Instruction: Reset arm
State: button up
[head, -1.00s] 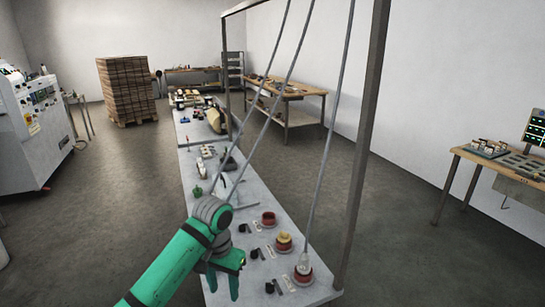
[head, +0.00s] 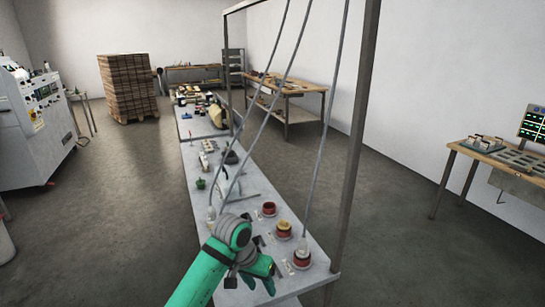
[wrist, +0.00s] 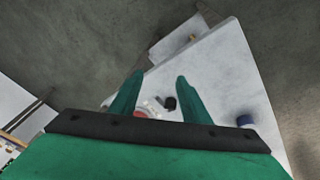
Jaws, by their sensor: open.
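My green arm reaches in from the bottom of the head view, and my gripper (head: 258,280) hangs over the near end of the long grey conveyor table (head: 222,215). In the wrist view, my gripper (wrist: 152,92) shows two green fingers spread apart with nothing held between them. The table top (wrist: 225,75) lies below the fingers. A small black piece (wrist: 169,103) and part of a reddish round thing (wrist: 140,113) appear beyond the gap between the fingers.
Grey hoses hang from a metal frame (head: 358,140). A white machine (head: 35,120) stands left. The floor (head: 120,200) left is open.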

jog(key=d+f+n+t+h, duration=0.1)
jog(key=d+f+t+h, duration=0.15)
jog(key=d, duration=0.75)
jog(key=d+f+t+h, duration=0.15)
jog(key=d+h, duration=0.25)
jog(key=d, duration=0.5)
jog(key=s+d+f+n+t, duration=0.3)
jog(key=s+d+n+t, duration=0.1)
jog(key=d+t, duration=0.1)
jog(key=s+a+f+n+t+y, duration=0.1)
jog(key=s+a+f+y, duration=0.2)
jog(key=s, duration=0.4)
jog(key=s+a+f+n+t+y, duration=0.15)
jog(key=s+a, duration=0.25)
jog(key=s, duration=0.4)
jog(key=s+a+f+n+t+y, duration=0.1)
jog(key=s+a+f+n+y, duration=0.2)
jog(key=s, duration=0.4)
jog(key=s+a+r+m, duration=0.2)
jog(key=s+a, duration=0.3)
jog(key=s, duration=0.4)
jog(key=s+a+r+m+t+y, duration=0.1)
jog(key=s+a+r+m, duration=0.2)
jog(key=s, duration=0.6)
jog(key=shift+a+r+m+y, duration=0.35)
jog(key=shift+a+r, duration=0.4)
jog(key=shift+a, duration=0.5)
